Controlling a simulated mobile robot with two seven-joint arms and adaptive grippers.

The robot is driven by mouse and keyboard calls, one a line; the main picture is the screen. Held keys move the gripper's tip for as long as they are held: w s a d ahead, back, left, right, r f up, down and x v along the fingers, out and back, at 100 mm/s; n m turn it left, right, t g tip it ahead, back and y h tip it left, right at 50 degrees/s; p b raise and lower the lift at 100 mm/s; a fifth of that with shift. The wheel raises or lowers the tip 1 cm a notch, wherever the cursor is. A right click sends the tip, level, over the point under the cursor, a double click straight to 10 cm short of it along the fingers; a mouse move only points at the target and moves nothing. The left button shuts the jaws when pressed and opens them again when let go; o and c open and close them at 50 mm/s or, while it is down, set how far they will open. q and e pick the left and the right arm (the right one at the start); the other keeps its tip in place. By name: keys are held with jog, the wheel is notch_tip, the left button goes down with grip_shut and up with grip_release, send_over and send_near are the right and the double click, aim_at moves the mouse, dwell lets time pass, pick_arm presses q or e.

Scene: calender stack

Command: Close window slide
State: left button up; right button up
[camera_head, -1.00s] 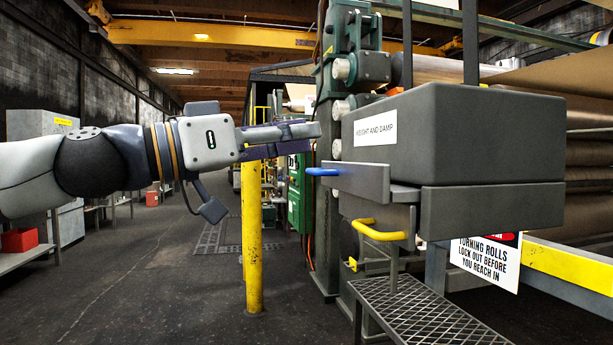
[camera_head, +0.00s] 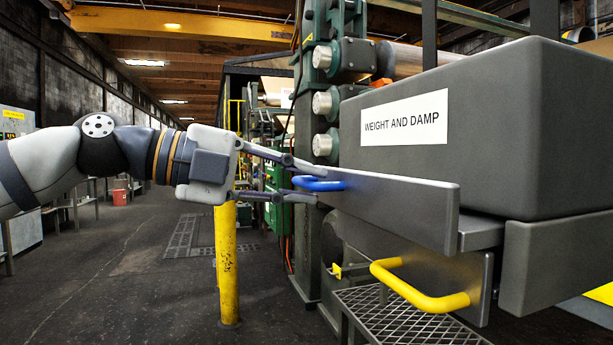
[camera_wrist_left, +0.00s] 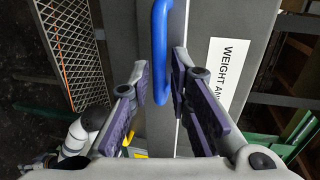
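The grey box labelled "WEIGHT AND DAMP" (camera_head: 480,130) stands at the right. A flat grey slide plate (camera_head: 405,205) runs along its lower front and carries a blue handle (camera_head: 330,185) at its left end. My left gripper (camera_head: 306,182) is open at the blue handle, with one finger above it and one below. In the left wrist view, the blue handle (camera_wrist_left: 160,50) reaches down between the two separated fingers (camera_wrist_left: 155,95). I cannot tell whether either finger touches it. My right gripper is not in view.
A yellow handle (camera_head: 420,288) sticks out below the slide plate. A metal grating step (camera_head: 400,318) lies beneath it. A yellow post (camera_head: 228,265) stands below my left gripper. The floor at the left (camera_head: 110,280) is open.

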aim_at(331, 180)
pick_arm(q)
jog(key=shift+w+d+f, duration=0.15)
jog(key=shift+w+d, duration=0.1)
jog(key=shift+d, duration=0.35)
grip_shut()
jog(key=shift+r+x, duration=0.2)
jog(key=shift+x, duration=0.85)
jog(key=shift+r+x, duration=0.25)
jog(key=shift+x, duration=0.8)
jog(key=shift+r, duration=0.1)
grip_release()
jog(key=shift+d, duration=0.15)
